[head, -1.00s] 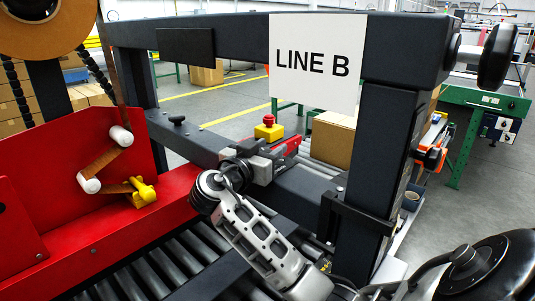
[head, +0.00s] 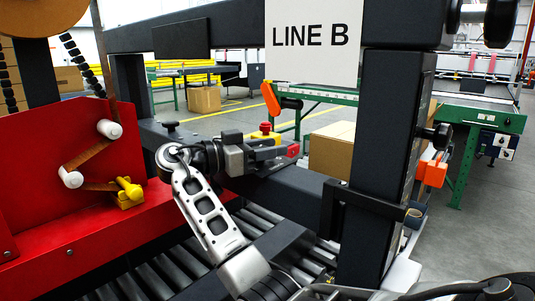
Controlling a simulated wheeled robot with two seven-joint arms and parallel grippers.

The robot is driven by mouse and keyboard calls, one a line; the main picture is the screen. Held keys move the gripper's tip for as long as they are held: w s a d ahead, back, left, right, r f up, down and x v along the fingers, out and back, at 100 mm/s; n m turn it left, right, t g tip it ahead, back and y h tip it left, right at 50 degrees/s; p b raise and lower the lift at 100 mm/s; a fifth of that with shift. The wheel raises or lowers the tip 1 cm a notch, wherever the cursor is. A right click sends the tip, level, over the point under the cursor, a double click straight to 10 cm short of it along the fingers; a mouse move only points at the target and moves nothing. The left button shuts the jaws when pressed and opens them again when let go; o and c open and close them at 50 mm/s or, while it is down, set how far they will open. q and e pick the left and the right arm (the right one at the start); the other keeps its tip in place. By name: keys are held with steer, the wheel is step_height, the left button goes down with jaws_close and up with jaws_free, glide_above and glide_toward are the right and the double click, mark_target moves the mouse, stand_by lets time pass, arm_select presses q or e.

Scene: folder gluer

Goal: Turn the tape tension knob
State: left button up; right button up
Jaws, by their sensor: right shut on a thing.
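A red panel (head: 60,150) at the left carries a brown tape strip (head: 88,152) running past two white rollers (head: 109,129) and (head: 71,177). A yellow winged knob (head: 129,192) sits at the lower end of the strip. It appears to be the tape tension knob. My right gripper (head: 268,156) is to the right of this knob and apart from it, over the dark crossbeam. It points right and is shut on a small part with a red end (head: 293,150). What that part is I cannot tell. My left gripper is out of view.
A yellow box with a red button (head: 264,131) stands just behind my right gripper. A dark upright post (head: 385,150) rises to the right of it. Rollers (head: 170,270) lie below. A cardboard box (head: 332,150) sits behind the crossbeam. A small black knob (head: 170,126) is on the frame.

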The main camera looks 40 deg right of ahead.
stand_by(0.4)
steer(key=o, duration=0.9)
steer(key=shift+o, duration=0.2)
steer(key=shift+a, duration=0.1)
steer(key=b+v, duration=0.1)
steer(key=v, duration=1.1)
